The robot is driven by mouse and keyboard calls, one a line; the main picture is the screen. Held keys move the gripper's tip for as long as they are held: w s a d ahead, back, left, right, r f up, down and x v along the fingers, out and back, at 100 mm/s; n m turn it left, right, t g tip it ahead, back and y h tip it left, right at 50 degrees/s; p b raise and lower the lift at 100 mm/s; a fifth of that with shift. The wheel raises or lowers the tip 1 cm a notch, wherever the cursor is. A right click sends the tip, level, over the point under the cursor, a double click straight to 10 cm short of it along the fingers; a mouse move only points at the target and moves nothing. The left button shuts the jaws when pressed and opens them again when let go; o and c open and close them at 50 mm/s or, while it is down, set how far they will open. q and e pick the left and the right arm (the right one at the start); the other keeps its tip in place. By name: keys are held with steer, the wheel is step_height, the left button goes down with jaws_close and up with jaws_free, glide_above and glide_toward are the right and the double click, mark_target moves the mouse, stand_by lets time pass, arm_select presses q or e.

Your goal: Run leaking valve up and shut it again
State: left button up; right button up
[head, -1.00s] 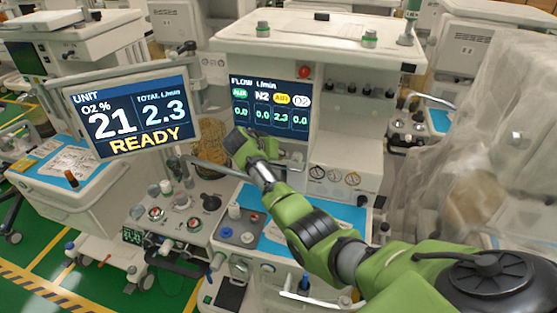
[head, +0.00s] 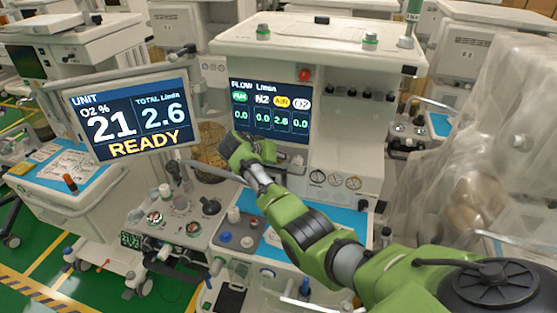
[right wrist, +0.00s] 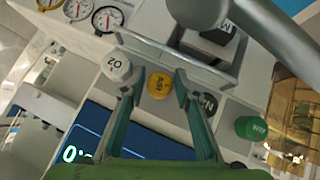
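My right gripper (head: 240,150) reaches the front of the cart below the flow screen (head: 270,108). The contact edges are partly hidden. In the head view the gripper hides the knobs. The flow screen reads 2.6 under the yellow label and 0.0 in the other columns. The unit monitor (head: 127,117) shows O2 21 %, total 2.6 L/min and READY. My left gripper is out of view.
A white O2 knob (right wrist: 117,67), a dark N2 knob (right wrist: 207,103) and a green knob (right wrist: 251,128) sit close beside the fingers. A grey rail (right wrist: 275,40) crosses near them. Round gauges (head: 336,181) are to the right. A plastic-draped machine (head: 490,170) stands farther right.

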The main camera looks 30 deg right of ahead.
steer(key=shift+a+r, duration=0.1)
steer(key=shift+r, duration=0.05)
steer(key=v, duration=1.1)
steer(key=shift+a+r, duration=0.2)
steer(key=shift+a, duration=0.05)
steer(key=shift+s, duration=0.1)
